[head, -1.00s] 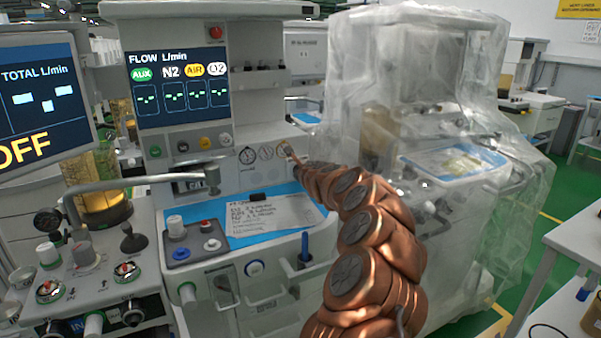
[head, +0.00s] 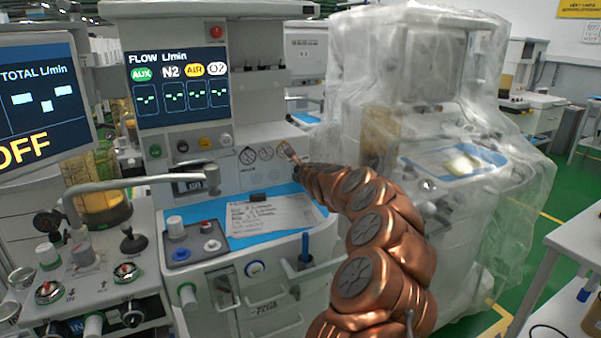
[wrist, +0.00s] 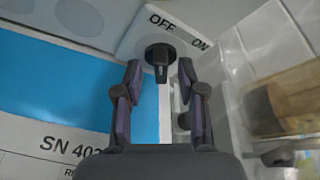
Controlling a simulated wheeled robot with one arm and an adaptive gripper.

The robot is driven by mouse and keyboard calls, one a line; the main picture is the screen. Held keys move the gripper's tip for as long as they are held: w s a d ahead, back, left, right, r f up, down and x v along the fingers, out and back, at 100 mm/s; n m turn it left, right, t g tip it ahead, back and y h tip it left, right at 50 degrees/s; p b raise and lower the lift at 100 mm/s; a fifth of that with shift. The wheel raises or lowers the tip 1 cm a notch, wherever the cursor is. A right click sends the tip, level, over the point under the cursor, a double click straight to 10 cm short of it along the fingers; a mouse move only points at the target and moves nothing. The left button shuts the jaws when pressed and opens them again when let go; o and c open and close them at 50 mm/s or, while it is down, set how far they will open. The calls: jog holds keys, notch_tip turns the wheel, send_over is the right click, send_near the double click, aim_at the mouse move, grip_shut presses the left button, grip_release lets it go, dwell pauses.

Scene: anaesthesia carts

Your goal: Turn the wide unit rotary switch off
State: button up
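The rotary switch (wrist: 158,54) is a black knob on a pale panel, with the words OFF above it and ON to its right in the wrist view. Its grip bar hangs toward the bottom of the picture; I cannot tell which word it is set to. My gripper (wrist: 160,76) is open, with one dark finger on each side below the knob and nothing held. I cannot tell if either finger touches it. In the head view my gripper (head: 293,157) is small at the right end of the wide unit's (head: 228,177) panel, beside the round gauges. The switch cannot be made out there.
A blue sheet with a paper (head: 270,215) lies on the wide unit's worktop below my gripper. A plastic-covered machine (head: 400,80) stands close on the right. A screen reading OFF (head: 40,100) and another unit's knobs are at the left.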

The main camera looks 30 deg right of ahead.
jog(key=shift+v, duration=5.45)
jog(key=shift+a+r, duration=0.15)
